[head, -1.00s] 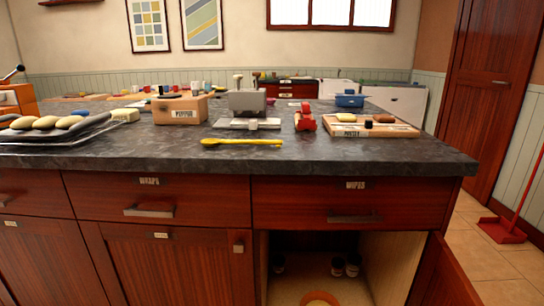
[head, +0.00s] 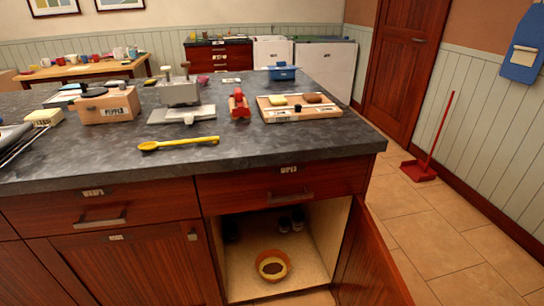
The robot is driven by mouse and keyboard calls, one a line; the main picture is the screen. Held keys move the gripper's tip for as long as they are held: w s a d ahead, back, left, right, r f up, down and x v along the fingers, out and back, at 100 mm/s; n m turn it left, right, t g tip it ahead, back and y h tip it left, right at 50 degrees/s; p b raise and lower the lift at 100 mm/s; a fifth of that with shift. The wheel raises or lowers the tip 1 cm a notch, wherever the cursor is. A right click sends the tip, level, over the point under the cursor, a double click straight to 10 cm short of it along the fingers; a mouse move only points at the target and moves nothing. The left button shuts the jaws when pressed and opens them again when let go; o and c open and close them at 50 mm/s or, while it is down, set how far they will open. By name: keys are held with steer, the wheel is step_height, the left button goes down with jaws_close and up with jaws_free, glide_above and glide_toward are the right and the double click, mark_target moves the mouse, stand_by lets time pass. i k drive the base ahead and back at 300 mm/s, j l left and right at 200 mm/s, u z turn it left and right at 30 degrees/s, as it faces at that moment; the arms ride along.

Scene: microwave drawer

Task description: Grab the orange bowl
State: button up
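The orange bowl (head: 272,265) sits on the floor of an open lower cabinet, below the right drawer. It is upright, with a dark brown patch inside it. The cabinet interior (head: 312,254) is pale, and its door (head: 372,262) stands swung open to the right. My gripper is not in view.
Several small dark jars (head: 291,220) stand at the back of the cabinet. The dark countertop (head: 245,163) above juts out and holds a yellow spoon (head: 180,143), a wooden box and a cutting board (head: 299,108).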

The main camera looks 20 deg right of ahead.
mark_target(273, 265)
steer(key=i+l, duration=0.15)
steer(key=l, duration=0.75)
steer(key=i+l+u, duration=0.15)
steer(key=l, duration=1.65)
steer(key=i+l+u, duration=0.1)
steer(key=l, duration=0.8)
steer(key=l+u, duration=0.2)
steer(key=u, duration=0.95)
steer(key=i+j+u, duration=0.2)
steer(key=j+u, duration=0.15)
steer(key=i+j+u, duration=0.25)
steer(key=j+u, duration=0.15)
steer(key=i+j+u, duration=0.55)
steer(key=i, duration=0.2)
steer(key=i+j+u, duration=0.15)
steer(key=i, duration=0.3)
steer(key=i+z, duration=0.8)
steer(key=i+j+z, duration=0.15)
steer(key=z, duration=0.3)
steer(key=i, duration=0.1)
